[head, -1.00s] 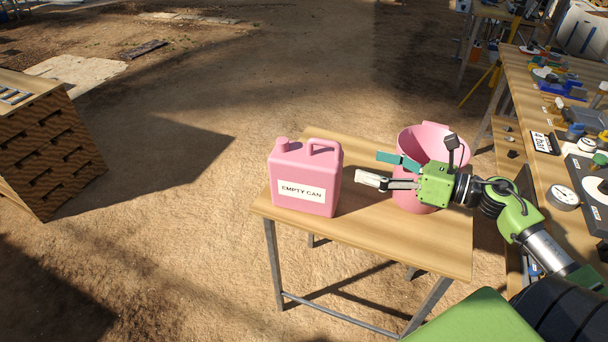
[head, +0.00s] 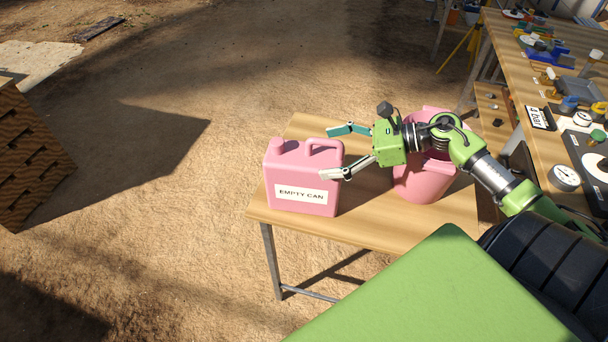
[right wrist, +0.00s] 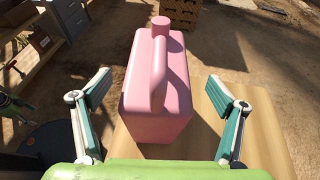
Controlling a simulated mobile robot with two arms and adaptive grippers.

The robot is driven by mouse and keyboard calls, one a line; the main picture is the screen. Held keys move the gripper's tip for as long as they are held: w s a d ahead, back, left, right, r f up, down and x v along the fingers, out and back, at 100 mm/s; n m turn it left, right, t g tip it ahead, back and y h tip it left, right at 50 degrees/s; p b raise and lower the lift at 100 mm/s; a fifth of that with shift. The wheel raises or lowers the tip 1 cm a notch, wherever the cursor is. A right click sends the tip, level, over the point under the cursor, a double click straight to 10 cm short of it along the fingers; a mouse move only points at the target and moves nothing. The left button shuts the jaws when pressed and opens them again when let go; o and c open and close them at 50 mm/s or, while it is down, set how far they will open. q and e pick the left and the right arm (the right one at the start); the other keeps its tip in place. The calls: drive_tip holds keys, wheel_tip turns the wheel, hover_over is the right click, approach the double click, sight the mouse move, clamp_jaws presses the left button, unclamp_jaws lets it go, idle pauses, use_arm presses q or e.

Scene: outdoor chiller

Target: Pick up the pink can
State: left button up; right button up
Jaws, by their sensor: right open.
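The pink can (head: 303,165) stands upright on a small wooden table (head: 378,226), with a white label reading "EMPTY CAN" on its front. It has a round cap at its left and a handle on top at its right. My right gripper (head: 337,151) is open, its fingers pointing left at the can's handle end. In the right wrist view the can (right wrist: 157,95) lies between and beyond the two spread fingers (right wrist: 163,112), its handle facing the camera. I see no finger closed on it. My left gripper is not in view.
A pink bucket (head: 425,183) stands on the same table behind my right wrist. A long workbench (head: 520,88) with gauges and tools runs along the right. A wooden crate stack (head: 30,160) is at the left. Open dirt ground lies between.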

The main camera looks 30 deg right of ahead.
sight(313, 154)
drive_tip(key=shift+x, duration=0.8)
drive_tip(key=shift+w+a+p, duration=0.65)
drive_tip(key=shift+a+p, duration=0.2)
drive_tip(key=shift+p, duration=0.3)
drive_tip(key=shift+p+x, duration=0.35)
drive_tip(key=shift+x, duration=0.85)
drive_tip(key=shift+w+a+f, duration=0.15)
drive_tip(key=shift+f, duration=0.2)
drive_tip(key=c, duration=1.8)
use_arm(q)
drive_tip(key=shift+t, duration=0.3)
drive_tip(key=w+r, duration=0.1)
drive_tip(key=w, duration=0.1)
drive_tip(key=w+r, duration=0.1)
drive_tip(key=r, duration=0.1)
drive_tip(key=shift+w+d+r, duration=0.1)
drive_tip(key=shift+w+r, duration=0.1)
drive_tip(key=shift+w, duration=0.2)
use_arm(e)
drive_tip(key=shift+r, duration=0.1)
